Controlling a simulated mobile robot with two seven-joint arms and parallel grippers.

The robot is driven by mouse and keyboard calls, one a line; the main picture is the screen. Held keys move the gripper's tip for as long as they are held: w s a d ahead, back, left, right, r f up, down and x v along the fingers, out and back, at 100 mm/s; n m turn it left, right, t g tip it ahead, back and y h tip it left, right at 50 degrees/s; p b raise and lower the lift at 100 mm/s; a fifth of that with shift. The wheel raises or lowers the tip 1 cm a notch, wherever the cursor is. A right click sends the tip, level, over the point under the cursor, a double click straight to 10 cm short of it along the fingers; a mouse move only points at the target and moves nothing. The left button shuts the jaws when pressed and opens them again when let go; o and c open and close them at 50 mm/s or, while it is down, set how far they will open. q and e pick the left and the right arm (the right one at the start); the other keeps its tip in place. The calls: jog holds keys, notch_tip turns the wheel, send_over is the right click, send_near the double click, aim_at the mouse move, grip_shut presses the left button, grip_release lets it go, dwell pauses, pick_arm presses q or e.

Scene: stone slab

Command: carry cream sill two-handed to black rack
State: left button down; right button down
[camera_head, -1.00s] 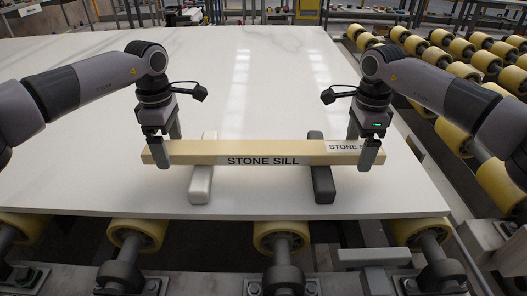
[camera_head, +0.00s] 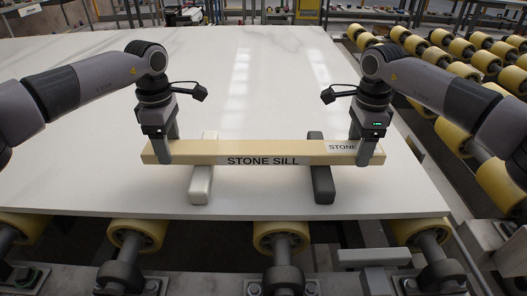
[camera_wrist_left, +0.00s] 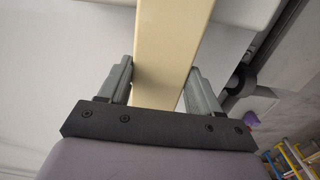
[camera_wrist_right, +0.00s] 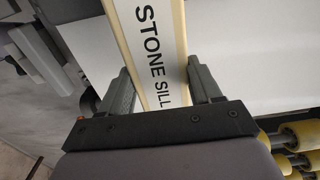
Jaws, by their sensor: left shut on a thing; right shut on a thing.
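The cream sill (camera_head: 215,150), a long bar marked "STONE SILL", lies level across a white support block (camera_head: 200,187) and a black support block (camera_head: 323,187) on the pale slab. My left gripper (camera_head: 166,152) is shut on its left end. My right gripper (camera_head: 369,150) is shut on its right end, partly covering the label there. In the left wrist view the sill (camera_wrist_left: 170,50) runs between the two fingers. In the right wrist view the lettered sill (camera_wrist_right: 150,50) also runs between the fingers. I cannot make out a black rack apart from the black block.
The white stone slab (camera_head: 90,120) is wide and clear behind the sill. Yellow rollers (camera_head: 282,238) run under its front edge. More yellow rollers (camera_head: 462,50) stand on the right. A workshop bench with small items is at the back.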

pick_arm(q)
jog(key=shift+r, duration=0.3)
pick_arm(e)
jog(key=shift+r, duration=0.15)
